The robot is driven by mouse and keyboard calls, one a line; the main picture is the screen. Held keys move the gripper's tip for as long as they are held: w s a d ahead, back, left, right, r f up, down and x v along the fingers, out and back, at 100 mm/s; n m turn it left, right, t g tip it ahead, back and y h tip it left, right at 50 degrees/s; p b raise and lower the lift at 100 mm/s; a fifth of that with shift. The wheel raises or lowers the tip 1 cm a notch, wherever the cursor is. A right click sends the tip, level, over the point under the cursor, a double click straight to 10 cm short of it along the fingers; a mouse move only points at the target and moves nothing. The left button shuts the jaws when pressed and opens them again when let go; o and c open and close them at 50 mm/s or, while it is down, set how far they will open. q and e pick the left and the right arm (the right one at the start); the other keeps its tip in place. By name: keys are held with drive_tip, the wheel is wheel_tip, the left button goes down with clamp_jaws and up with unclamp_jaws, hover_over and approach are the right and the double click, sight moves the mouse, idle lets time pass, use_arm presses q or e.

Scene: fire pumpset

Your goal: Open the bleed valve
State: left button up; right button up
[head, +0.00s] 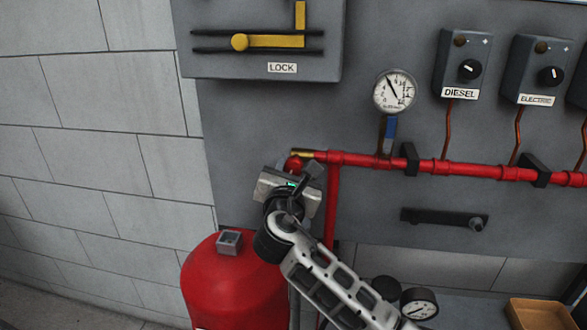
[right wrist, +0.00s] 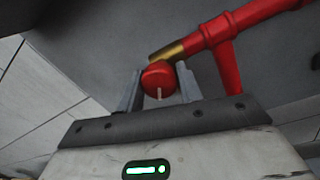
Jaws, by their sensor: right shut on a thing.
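The bleed valve shows as a round red knob (right wrist: 158,76) with a white mark on its face, at the brass end (right wrist: 166,52) of the red pipe (right wrist: 215,32). In the head view the knob (head: 294,163) shows just above my right gripper (head: 303,170), at the left end of the pipe (head: 340,158). My right gripper is shut on the knob, with one finger on each side of it in the right wrist view (right wrist: 158,85). The white mark points downward in that view. My left gripper is in neither view.
A red tank (head: 225,285) stands below my right gripper. A gauge (head: 395,92), a blue-handled valve (head: 391,133), and the DIESEL (head: 462,65) and ELECTRIC (head: 540,70) switch boxes are on the grey panel. The LOCK box (head: 255,60) is at upper left. A wooden tray (head: 540,313) is at lower right.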

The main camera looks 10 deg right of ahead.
idle(0.4)
drive_tip(key=o, duration=1)
drive_tip(key=b+v, duration=0.2)
drive_tip(key=v, duration=1.4)
